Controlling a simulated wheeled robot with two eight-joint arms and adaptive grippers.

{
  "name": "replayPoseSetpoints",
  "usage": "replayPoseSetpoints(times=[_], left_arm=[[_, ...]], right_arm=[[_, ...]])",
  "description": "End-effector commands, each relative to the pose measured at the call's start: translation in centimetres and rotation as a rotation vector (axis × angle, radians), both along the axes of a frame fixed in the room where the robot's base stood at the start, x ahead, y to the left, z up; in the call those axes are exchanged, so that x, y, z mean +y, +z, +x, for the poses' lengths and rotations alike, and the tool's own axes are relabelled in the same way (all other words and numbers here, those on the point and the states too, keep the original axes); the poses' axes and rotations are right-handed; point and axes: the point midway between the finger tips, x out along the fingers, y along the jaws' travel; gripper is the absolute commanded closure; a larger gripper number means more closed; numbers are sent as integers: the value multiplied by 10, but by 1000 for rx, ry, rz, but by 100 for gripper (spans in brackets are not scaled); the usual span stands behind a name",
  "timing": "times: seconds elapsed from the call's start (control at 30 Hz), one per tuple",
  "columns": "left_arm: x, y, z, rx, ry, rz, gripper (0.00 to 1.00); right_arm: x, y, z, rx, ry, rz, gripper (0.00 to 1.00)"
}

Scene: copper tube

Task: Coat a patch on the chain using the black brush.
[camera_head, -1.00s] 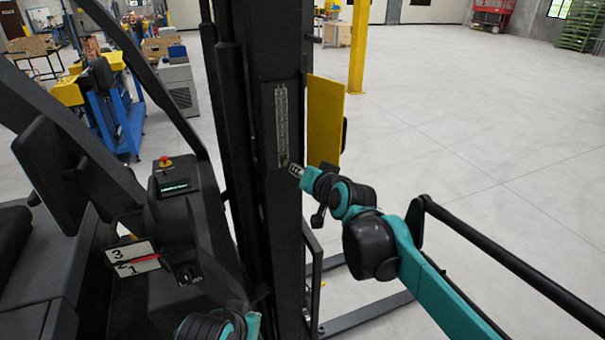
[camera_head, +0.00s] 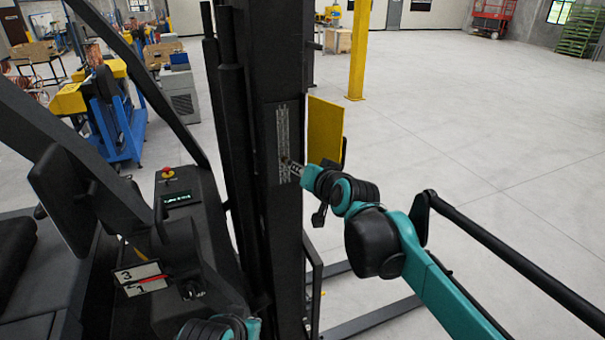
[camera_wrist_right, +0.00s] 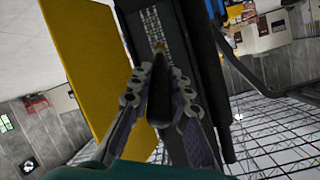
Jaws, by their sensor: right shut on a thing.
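The chain (camera_head: 283,130) is a grey vertical strip set in the black mast of a forklift-like machine. It also shows at the top of the right wrist view (camera_wrist_right: 152,22). My right gripper (camera_head: 290,168) is at the lower part of the chain. In the right wrist view my right gripper (camera_wrist_right: 158,80) is shut on the black brush (camera_wrist_right: 160,103), whose brownish tip points toward the chain. I cannot tell whether the tip touches the chain, and no coated patch is clear. Part of my left arm shows at the bottom edge, but its gripper is out of view.
A yellow plate (camera_head: 324,130) stands out just right of the chain. The black mast (camera_head: 281,55) rises beside it. A control console (camera_head: 180,200) and a number sign (camera_head: 140,278) are to the left. Open grey floor (camera_head: 480,150) lies to the right.

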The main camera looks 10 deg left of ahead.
Motion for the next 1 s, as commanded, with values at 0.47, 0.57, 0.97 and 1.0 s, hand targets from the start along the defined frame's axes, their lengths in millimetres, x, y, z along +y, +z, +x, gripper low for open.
replayPoseSetpoints(times=[0.47, 0.57, 0.97, 1.0], left_arm=[[0, 21, 0, 0, 0, 0, 100], [0, 25, 0, 0, 0, 0, 100], [0, 26, 0, 0, 0, 0, 100], [0, 26, 0, 0, 0, 0, 100]], right_arm=[[1, 31, 1, 0, 0, 0, 100], [1, 39, 1, 0, 0, 0, 100], [1, 64, 2, -1, 0, 0, 100], [1, 67, 2, -1, 0, 0, 100]])
